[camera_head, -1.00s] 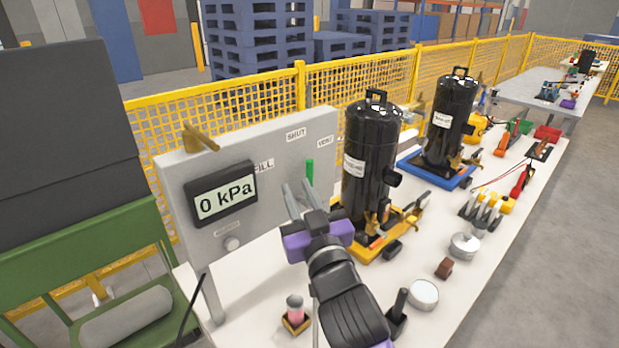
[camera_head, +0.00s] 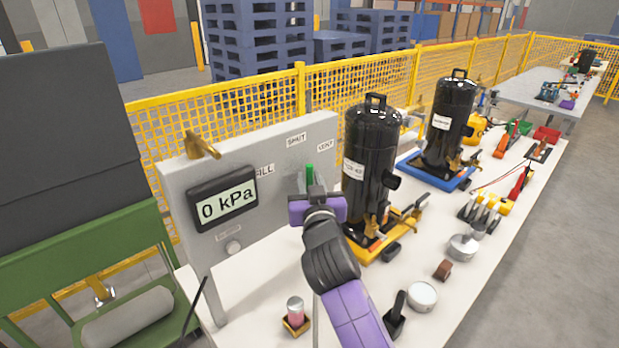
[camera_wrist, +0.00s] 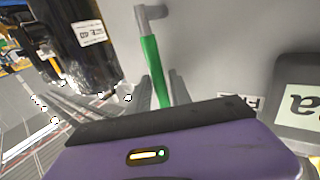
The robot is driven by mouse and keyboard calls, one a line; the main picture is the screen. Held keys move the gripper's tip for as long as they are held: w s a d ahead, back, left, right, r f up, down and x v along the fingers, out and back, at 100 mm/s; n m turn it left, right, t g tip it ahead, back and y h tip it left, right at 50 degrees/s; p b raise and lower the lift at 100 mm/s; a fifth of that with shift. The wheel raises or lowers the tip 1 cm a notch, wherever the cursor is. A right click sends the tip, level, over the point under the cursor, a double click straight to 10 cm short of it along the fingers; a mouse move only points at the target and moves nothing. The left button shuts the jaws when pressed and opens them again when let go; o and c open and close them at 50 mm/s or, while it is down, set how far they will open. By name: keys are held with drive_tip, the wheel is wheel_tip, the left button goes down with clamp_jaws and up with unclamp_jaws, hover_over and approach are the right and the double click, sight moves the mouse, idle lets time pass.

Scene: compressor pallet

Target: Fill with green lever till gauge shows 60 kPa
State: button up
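The green lever (camera_head: 310,173) stands upright on the front of the grey panel (camera_head: 270,205), below the SHUT label and between FILL and VENT. The gauge (camera_head: 226,200) on the panel reads 0 kPa. My gripper (camera_head: 312,183) is at the lever and partly hides it. In the wrist view the lever (camera_wrist: 151,62) hangs from a grey pivot, and its free end lies between my two fingers (camera_wrist: 161,88). A gap shows beside the lever, so the fingers look open around it. The lever's tip is hidden behind the gripper body.
A black cylinder (camera_head: 371,140) on a yellow base stands close right of my gripper. A second one (camera_head: 453,115) on a blue base is behind it. A pink-and-silver piece (camera_head: 295,312) stands on the white table in front.

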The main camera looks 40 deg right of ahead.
drive_tip(key=shift+w+d, duration=0.1)
clamp_jaws()
idle(1.4)
